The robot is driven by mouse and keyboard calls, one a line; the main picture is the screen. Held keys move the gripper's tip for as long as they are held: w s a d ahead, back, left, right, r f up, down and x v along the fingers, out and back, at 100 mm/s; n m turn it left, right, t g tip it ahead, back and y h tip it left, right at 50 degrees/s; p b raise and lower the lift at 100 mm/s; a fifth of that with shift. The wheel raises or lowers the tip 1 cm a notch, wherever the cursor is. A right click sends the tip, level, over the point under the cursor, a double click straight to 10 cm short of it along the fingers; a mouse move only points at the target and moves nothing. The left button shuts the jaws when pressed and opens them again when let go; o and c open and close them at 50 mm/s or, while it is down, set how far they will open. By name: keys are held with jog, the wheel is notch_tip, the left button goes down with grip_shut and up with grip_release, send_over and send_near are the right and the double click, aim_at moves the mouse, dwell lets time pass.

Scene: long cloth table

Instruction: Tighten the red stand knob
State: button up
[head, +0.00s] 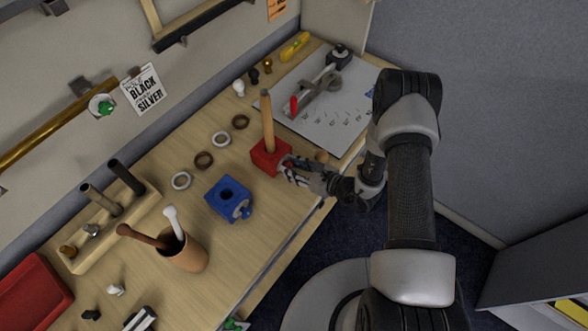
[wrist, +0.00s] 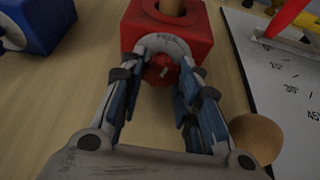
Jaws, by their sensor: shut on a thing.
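The red stand (head: 268,158) is a block on the wooden table with a wooden rod (head: 267,112) upright in its top. In the wrist view the red stand (wrist: 200,34) is at the top centre, with the foot of the rod (wrist: 172,6) in it. The red knob (wrist: 162,72) is on the stand's near face. My gripper (head: 287,171) reaches that face from the right in the head view. In the wrist view my gripper (wrist: 162,76) is shut on the red knob, with fingers at both sides. The fingers partly hide the knob.
A blue stand (head: 225,195) with a side knob stands left of the red one. A wooden ball (wrist: 257,138) lies close to my right finger. A white marked board (head: 335,120) lies behind, and several rings (head: 204,160) lie beyond the stands. A cup (head: 187,255) holds tools.

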jog(key=shift+w+m+g+y+b, duration=0.15)
jog(key=shift+m+g+y+b, duration=0.3)
jog(key=shift+m+b, duration=0.5)
jog(key=shift+m, duration=0.25)
jog(key=o, duration=1.1)
jog(key=shift+c, duration=0.2)
jog(key=v, duration=1.1)
jog(key=shift+w+d, duration=0.1)
jog(key=shift+w, duration=0.05)
jog(key=shift+s+d+r, duration=0.2)
jog(key=shift+s+d, duration=0.15)
jog(key=shift+d, duration=0.1)
